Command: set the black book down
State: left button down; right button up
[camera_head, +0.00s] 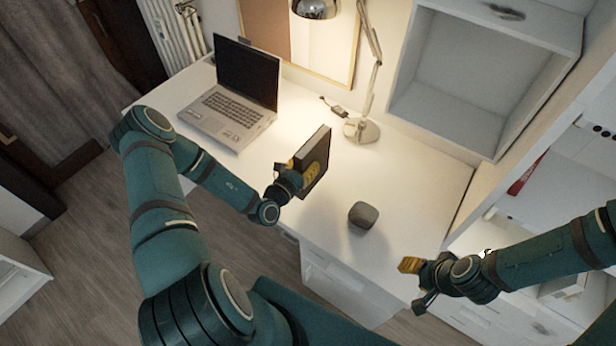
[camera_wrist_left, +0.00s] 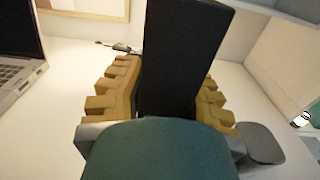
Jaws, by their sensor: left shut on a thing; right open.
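The black book (camera_head: 318,148) stands upright in my left gripper (camera_head: 303,172), over the middle of the white desk (camera_head: 420,190). In the left wrist view the book (camera_wrist_left: 182,60) sits between the two yellow fingers of the left gripper (camera_wrist_left: 168,100), which are shut on it. The lower edge of the book is hidden in the wrist view, and I cannot tell whether it touches the desk. My right gripper (camera_head: 416,283) is open and empty, in front of the desk's right part.
An open laptop (camera_head: 232,105) stands left of the book. A small dark rounded speaker (camera_head: 363,214) sits to its right. A desk lamp (camera_head: 361,130) stands behind. A white shelf box (camera_head: 470,75) is at the back right. The desk's right part is clear.

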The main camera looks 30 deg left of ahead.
pick_arm(q)
jog(key=shift+f, duration=2.6)
jog(key=shift+f+b, duration=0.15)
jog(key=shift+b, duration=0.2)
jog(key=c, duration=0.9)
grip_release()
jog(key=shift+o, duration=0.2)
